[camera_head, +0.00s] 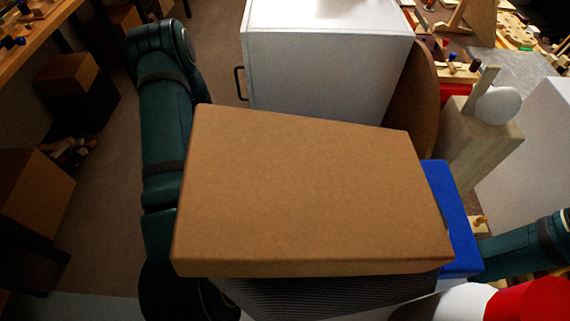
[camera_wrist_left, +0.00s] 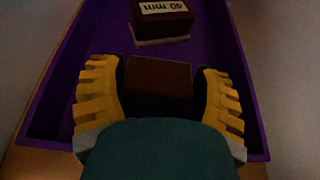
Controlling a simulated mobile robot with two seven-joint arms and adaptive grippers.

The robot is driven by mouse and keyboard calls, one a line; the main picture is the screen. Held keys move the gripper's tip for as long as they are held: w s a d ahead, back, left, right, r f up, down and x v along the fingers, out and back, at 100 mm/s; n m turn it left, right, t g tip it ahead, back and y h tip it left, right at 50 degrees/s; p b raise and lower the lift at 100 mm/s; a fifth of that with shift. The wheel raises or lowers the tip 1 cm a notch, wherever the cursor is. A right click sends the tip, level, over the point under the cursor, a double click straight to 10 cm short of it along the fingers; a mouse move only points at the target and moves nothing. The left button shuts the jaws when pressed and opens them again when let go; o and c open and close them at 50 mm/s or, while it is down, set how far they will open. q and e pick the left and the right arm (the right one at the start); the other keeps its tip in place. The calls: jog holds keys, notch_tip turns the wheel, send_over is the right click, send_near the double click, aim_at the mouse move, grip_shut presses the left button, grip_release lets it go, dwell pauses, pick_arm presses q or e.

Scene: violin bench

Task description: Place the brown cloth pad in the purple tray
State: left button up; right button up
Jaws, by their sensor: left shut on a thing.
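In the left wrist view, my left gripper (camera_wrist_left: 158,72) has its yellow ribbed fingers on either side of a dark brown block-like pad (camera_wrist_left: 158,80) and is shut on it. The purple tray (camera_wrist_left: 233,62) lies under and around the gripper, with its side walls at left and right. I cannot tell whether the pad touches the tray floor. In the head view a large brown box hides my left gripper, the pad and the tray. My right gripper is not visible; only part of my right arm shows at the right edge.
In the head view, the large brown box (camera_head: 310,195) fills the middle. A white cabinet (camera_head: 325,65), a blue object (camera_head: 455,220) and a wooden block (camera_head: 480,145) stand near it.

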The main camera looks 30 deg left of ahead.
pick_arm(q)
jog(key=shift+f, duration=0.1)
jog(key=o, duration=1.1)
jog(key=shift+r, duration=0.2)
jog(key=p+v, duration=0.1)
jog(key=v, duration=1.1)
jog(key=shift+s, duration=0.1)
jog(key=shift+f, duration=0.1)
jog(key=shift+s, duration=0.1)
